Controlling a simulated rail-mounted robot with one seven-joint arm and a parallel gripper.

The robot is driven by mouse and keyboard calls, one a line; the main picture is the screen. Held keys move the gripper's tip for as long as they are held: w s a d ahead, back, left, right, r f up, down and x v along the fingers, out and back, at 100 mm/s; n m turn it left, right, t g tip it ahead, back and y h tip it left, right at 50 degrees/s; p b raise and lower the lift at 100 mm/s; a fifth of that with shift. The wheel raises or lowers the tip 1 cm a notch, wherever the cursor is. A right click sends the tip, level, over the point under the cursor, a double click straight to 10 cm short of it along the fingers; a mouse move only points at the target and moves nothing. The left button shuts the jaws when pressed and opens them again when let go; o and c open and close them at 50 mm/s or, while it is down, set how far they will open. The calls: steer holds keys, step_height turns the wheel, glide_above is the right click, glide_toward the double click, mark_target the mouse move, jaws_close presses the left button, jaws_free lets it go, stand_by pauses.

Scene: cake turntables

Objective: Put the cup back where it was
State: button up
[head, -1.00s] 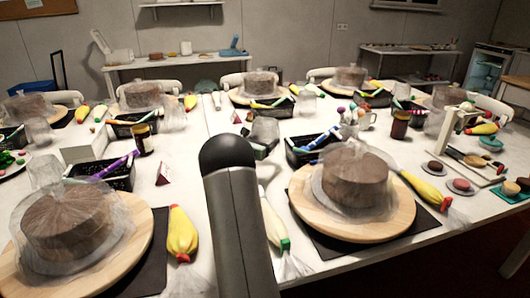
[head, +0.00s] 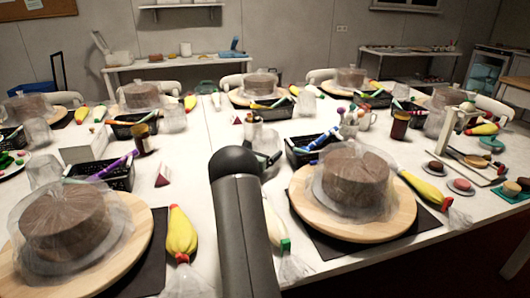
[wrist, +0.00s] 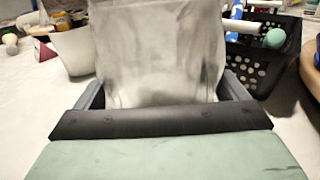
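A clear, greyish cup (wrist: 160,50) stands between the two fingers of my gripper (wrist: 165,92) in the wrist view. The fingers press against both its sides, and its lower part is hidden behind the dark gripper body. In the head view my gripper (head: 271,160) is beyond the rounded end of my arm, left of a black basket. The cup (head: 265,139) shows there only partly, low over the white table. I cannot tell whether its base touches the table.
The black basket (head: 300,154) with pens is close on the right; it also shows in the wrist view (wrist: 262,65). A cake on a wooden turntable (head: 375,228) stands nearer right. A small jar (head: 253,130) is behind the cup.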

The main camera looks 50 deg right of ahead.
steer(key=shift+r, duration=0.25)
steer(key=shift+a, duration=0.35)
steer(key=a, duration=0.3)
steer(key=s+a, duration=0.1)
steer(key=a, duration=0.7)
steer(key=shift+s+a, duration=0.1)
steer(key=shift+s, duration=0.1)
